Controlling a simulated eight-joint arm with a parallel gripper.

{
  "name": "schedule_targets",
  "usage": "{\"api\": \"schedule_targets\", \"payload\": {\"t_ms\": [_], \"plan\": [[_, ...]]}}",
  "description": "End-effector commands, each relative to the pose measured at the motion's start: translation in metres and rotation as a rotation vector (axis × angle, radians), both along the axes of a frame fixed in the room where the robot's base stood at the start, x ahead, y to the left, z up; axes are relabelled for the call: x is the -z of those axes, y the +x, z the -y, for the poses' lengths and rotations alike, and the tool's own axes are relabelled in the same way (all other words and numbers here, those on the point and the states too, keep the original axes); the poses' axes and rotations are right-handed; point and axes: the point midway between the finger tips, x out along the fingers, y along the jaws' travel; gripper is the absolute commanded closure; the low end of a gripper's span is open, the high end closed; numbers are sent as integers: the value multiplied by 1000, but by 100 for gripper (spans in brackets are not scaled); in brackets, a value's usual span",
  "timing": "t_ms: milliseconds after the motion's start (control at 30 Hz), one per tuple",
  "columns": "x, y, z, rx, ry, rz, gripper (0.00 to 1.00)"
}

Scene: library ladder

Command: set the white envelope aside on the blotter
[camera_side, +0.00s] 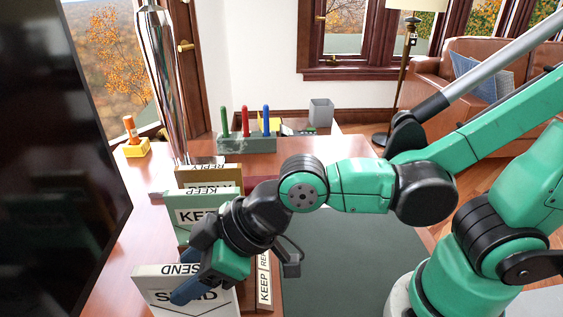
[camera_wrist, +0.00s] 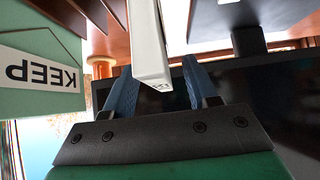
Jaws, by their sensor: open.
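The white envelope (camera_side: 160,284), a thick slab marked SEND, stands on edge at the front left of the desk in the side view. In the wrist view its narrow white edge (camera_wrist: 149,45) reaches in between the fingers. My gripper (camera_side: 190,265) is open at the envelope, with one blue finger across its SEND face and the other behind it. In the wrist view the open gripper (camera_wrist: 160,85) has a finger on each side; I cannot tell whether either touches. The dark green blotter (camera_side: 340,255) lies to the right, partly behind my arm.
A green KEEP envelope (camera_side: 182,212) stands close behind, also in the wrist view (camera_wrist: 25,70). A tan REPLY envelope (camera_side: 205,176) is farther back. A labelled strip (camera_side: 264,280) stands right of the white envelope. A dark screen (camera_side: 55,150) is close at left. The blotter looks bare.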

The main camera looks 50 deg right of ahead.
Motion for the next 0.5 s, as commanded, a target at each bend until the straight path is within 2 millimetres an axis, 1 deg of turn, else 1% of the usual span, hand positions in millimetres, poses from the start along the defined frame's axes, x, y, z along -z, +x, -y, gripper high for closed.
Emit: {"api": "schedule_targets", "payload": {"t_ms": [200, 500], "plan": [[-16, -11, 12, 1, 0, 0, 48], [-35, -25, 25, 1, 1, -1, 48]]}}
